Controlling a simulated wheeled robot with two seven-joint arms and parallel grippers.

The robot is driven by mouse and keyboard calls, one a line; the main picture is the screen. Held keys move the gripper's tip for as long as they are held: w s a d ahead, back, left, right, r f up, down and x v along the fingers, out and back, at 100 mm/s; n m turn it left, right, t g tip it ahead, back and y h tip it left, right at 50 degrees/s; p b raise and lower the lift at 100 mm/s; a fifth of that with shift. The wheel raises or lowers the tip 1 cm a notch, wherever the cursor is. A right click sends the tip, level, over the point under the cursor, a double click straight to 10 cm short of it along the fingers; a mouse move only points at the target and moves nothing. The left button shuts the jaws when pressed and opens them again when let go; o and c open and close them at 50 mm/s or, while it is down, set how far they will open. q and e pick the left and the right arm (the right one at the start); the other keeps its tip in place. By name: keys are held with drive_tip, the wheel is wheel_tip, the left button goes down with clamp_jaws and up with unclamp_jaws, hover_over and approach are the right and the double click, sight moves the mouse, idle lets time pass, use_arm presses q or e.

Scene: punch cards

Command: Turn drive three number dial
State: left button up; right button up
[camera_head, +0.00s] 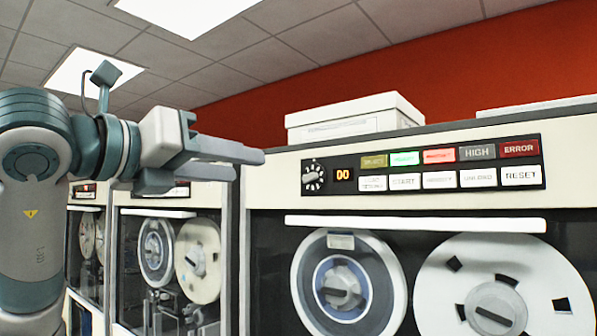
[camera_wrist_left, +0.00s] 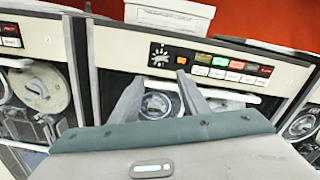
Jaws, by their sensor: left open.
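The number dial (camera_head: 314,177) is a small black round knob with white marks and a pale pointer, at the left end of the black control panel on the nearest tape drive. It also shows in the left wrist view (camera_wrist_left: 160,57), above and between the fingertips. An orange display beside it (camera_head: 343,175) reads 00. My left gripper (camera_head: 250,165) is open and empty, its fingers pointing right toward the panel. It appears left of the dial and apart from it. The left wrist view shows both spread fingers (camera_wrist_left: 160,76). My right gripper is not in view.
The panel carries coloured indicator lamps (camera_head: 443,156) and white buttons such as RESET (camera_head: 521,175). Below it is a pale ledge (camera_head: 418,223) above two tape reels. More tape drives (camera_head: 165,255) stand at left. A white box (camera_head: 352,117) sits on top.

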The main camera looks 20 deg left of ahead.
sight(307, 175)
use_arm(q)
drive_tip(key=p+x, duration=0.7)
drive_tip(key=x, duration=0.8)
drive_tip(key=shift+w+d+p, duration=0.15)
drive_tip(key=shift+w+p, duration=0.2)
drive_tip(key=shift+w, duration=0.1)
drive_tip(key=shift+f, duration=0.1)
clamp_jaws()
